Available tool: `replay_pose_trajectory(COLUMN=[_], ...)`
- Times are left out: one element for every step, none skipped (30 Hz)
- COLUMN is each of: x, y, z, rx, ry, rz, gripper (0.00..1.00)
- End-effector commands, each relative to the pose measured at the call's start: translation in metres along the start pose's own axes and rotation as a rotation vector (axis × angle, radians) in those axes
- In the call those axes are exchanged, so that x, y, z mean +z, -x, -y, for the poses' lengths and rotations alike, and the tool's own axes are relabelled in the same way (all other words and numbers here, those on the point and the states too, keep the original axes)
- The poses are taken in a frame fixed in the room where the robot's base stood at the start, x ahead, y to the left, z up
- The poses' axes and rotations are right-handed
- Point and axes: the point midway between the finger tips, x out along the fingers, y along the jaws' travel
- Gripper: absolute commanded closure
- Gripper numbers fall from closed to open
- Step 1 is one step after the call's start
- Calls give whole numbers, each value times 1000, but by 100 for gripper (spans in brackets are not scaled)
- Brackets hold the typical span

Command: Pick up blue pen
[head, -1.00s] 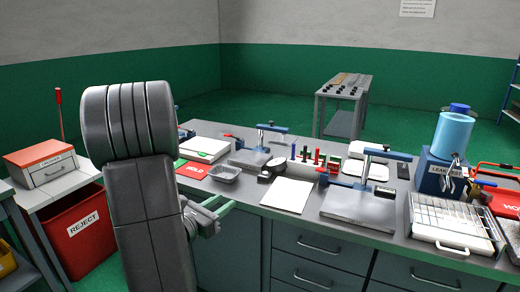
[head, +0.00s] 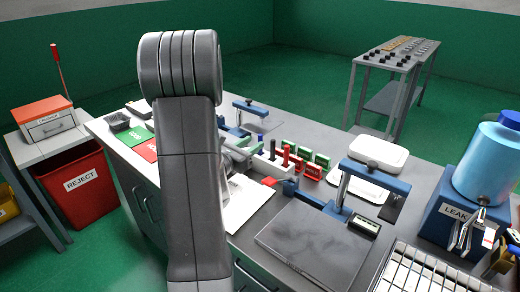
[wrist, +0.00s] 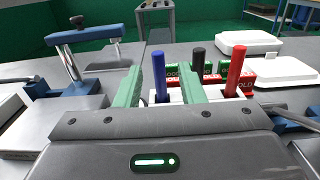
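The blue pen (wrist: 159,77) stands upright in a white holder (wrist: 262,97), at the left of a row with a black pen (wrist: 198,66) and a red pen (wrist: 235,70). My gripper (wrist: 158,68) is open, with green fingers. In the wrist view the blue pen appears in the gap between the fingers, with clear space on both sides; whether it is between them or just beyond, I cannot tell. In the head view the blue pen (head: 272,148) is small, right of my gripper (head: 248,150), which my arm partly hides.
A clamp stand (wrist: 72,55) is at the left, and white lidded boxes (wrist: 247,42) are at the right. In the head view a flat plate fixture (head: 318,243) lies in front.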

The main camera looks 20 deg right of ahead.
Motion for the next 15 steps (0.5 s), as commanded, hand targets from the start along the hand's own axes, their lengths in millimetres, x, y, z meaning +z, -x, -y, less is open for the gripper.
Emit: replay_pose_trajectory(x=[0, -1, -1, -2, -2, -3, -3, -2, -3, -3, -3, -4, -4, -4, -4], y=[-6, -10, -17, -22, -27, -32, -36, -40, -44, -46, -47, -49, -49, -49, -49], z=[0, 0, -1, -1, -2, -2, -2, -2, -2, -2, -2, -2, -2, -2, -3], rx=[-3, -3, -3, -4, -4, -3, -3, -3, -3, -2, -2, -1, -1, -1, 0], ry=[1, 1, 1, 1, 1, 1, 0, 0, 0, 0, 1, 1, 1, 1, 0], rz=[-1, -1, 0, 0, 0, 0, 0, 0, 0, 0, 0, 0, 0, 0, 0], gripper=[64, 64, 64, 64, 64, 64, 64, 64, 64, 64, 64, 64, 64, 64, 64])
